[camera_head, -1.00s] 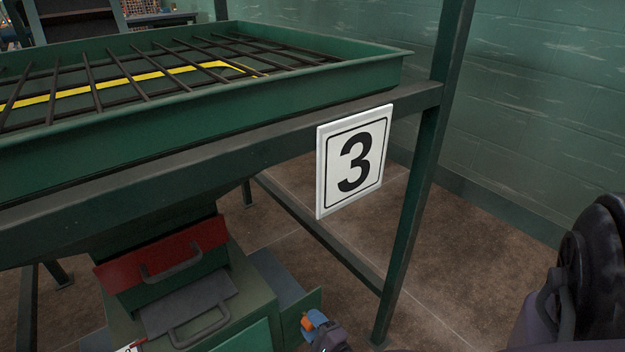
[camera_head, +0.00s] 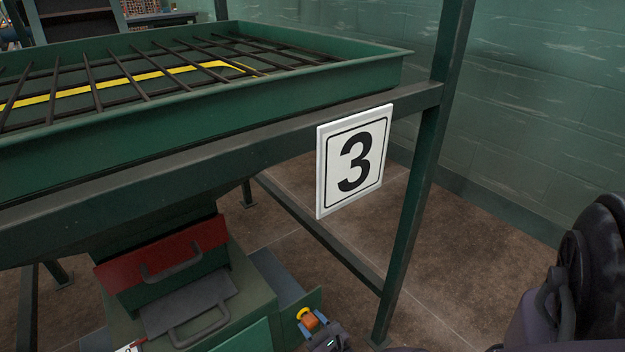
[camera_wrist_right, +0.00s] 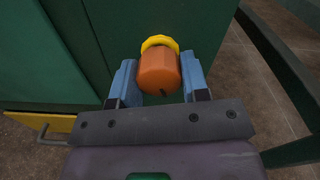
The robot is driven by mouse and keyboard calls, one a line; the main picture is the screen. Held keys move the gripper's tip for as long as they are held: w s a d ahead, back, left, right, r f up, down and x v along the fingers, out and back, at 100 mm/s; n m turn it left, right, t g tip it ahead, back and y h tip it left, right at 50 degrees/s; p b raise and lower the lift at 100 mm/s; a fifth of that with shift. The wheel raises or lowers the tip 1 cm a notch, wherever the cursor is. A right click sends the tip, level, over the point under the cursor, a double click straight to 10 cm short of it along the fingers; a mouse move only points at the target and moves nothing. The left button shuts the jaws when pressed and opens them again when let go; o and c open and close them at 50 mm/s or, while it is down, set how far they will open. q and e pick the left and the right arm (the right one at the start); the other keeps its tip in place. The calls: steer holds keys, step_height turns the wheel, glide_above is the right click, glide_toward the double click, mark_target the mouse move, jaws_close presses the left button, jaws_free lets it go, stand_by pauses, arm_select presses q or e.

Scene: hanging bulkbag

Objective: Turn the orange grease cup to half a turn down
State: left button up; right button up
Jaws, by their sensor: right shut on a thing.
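The orange grease cup (camera_head: 310,321) sits at a yellow collar (camera_head: 302,312) on the side of the green machine, low in the head view. In the right wrist view the cup (camera_wrist_right: 158,73) is between the two blue fingers of my right gripper (camera_wrist_right: 160,82), and the yellow collar (camera_wrist_right: 160,43) shows just beyond it. My right gripper (camera_head: 318,328) is shut on the cup. A small dark mark shows on the cup's near end. My left gripper is not in view.
The green frame carries a number 3 sign (camera_head: 353,161) and a grated hopper (camera_head: 290,95) above. A frame post (camera_head: 410,220) stands right of the cup. Red (camera_head: 160,255) and grey handled plates are at the left. Open floor (camera_head: 460,270) lies right.

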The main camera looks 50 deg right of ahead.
steer(key=m, duration=0.3)
steer(key=shift+s+m, duration=0.1)
steer(key=shift+m, duration=0.5)
steer(key=o, duration=0.9)
steer(key=shift+o, duration=0.2)
